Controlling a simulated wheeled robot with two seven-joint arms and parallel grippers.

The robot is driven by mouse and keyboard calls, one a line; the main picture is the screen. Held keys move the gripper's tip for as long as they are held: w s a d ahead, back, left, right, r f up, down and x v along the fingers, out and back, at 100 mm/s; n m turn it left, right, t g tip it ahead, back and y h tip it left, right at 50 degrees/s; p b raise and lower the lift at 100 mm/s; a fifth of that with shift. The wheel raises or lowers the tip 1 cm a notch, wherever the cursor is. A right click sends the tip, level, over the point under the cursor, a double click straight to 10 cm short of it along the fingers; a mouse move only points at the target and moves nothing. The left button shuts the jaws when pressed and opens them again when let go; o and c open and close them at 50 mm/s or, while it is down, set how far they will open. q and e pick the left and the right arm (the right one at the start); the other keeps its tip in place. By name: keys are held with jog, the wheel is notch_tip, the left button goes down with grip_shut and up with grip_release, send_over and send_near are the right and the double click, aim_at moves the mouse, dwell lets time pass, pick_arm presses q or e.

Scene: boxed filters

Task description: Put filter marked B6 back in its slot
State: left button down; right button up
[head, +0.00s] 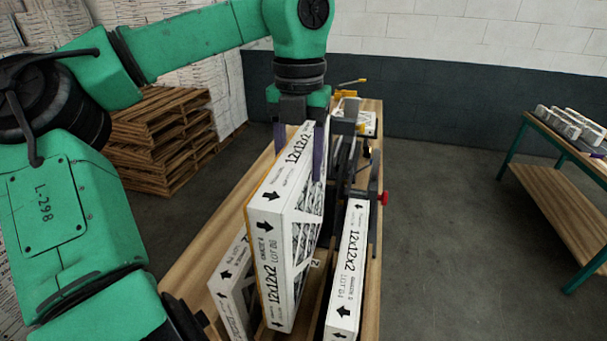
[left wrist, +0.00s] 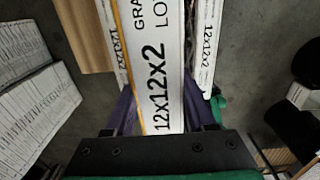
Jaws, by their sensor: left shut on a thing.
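A white boxed filter (head: 276,235) marked 12x12x2, with a lot mark that reads like B6, stands upright between the fingers of my left gripper (head: 300,142). The gripper is shut on its upper part, with purple fingers on both sides. The left wrist view shows the same filter (left wrist: 153,60) between the fingers. Its bottom edge is not clear, so I cannot tell whether it is raised or seated. A second filter (head: 348,265) stands to its right, and a third (head: 236,290) stands lower to its left. A small label 2 (head: 316,263) shows between them. My right gripper is not in view.
The filters are over a long wooden bench (head: 195,268). A dark device with a red knob (head: 384,198) stands behind the right filter. Wooden pallets (head: 165,140) are stacked at the left. Another table (head: 567,140) with white items stands at the right, with open floor between.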

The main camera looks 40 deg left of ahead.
pick_arm(q)
notch_tip(320, 180, down, 17)
jog(key=b, duration=1.3)
jog(key=shift+d+f, duration=0.15)
jog(key=shift+f, duration=0.05)
jog(key=shift+f+b, duration=0.4)
jog(key=shift+f, duration=0.15)
jog(key=shift+f, duration=0.3)
